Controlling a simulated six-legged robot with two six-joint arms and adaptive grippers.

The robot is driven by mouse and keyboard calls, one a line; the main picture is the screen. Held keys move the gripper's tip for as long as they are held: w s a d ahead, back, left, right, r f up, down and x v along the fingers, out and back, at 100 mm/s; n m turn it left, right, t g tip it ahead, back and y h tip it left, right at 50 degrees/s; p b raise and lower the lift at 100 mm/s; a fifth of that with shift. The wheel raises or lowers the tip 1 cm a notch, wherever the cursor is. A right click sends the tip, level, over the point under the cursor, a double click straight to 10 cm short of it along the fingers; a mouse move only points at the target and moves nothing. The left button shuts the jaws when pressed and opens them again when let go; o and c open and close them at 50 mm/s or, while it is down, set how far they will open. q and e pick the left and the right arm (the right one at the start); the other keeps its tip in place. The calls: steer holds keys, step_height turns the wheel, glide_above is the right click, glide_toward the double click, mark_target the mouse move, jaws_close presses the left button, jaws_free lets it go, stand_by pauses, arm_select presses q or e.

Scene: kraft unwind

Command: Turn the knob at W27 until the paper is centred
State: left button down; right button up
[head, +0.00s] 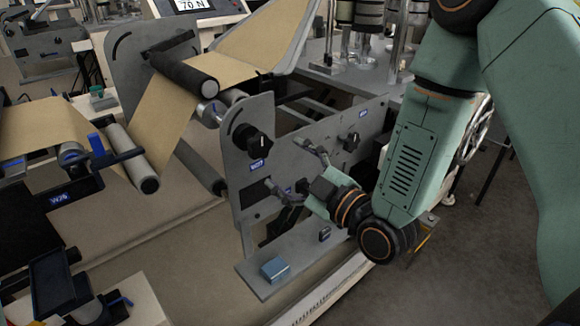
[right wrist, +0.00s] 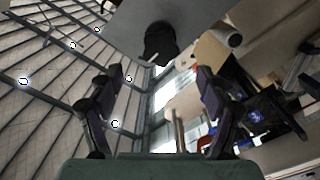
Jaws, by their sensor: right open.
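The W27 knob (head: 253,140) is black and sits on a grey side plate, just above a blue label reading W27 (head: 257,164). The brown paper (head: 165,118) runs over black and grey rollers left of that plate; I cannot tell whether it is centred. My right gripper (head: 297,168) is open and empty, below and right of the knob, its fingers spread towards the plate. In the right wrist view a black knob (right wrist: 160,43) shows ahead, beyond the open fingers (right wrist: 153,85) and apart from them. My left gripper is not in view.
A second black knob (head: 352,141) is on the plate to the right. A grey ledge with a blue block (head: 274,269) lies below my gripper. A grey roller (head: 133,160) stands at left, near a W26 label (head: 58,198). Floor is clear at lower right.

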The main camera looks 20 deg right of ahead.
mark_target(262, 148)
steer(key=b+x, duration=0.1)
steer(key=x, duration=0.5)
steer(key=shift+w+a, duration=0.15)
steer(key=shift+w, duration=0.25)
steer(key=shift+w+a, duration=0.35)
steer(key=shift+w, duration=0.3)
steer(key=shift+w+a+f, duration=0.1)
steer(key=shift+w, duration=0.6)
steer(key=shift+s, duration=0.1)
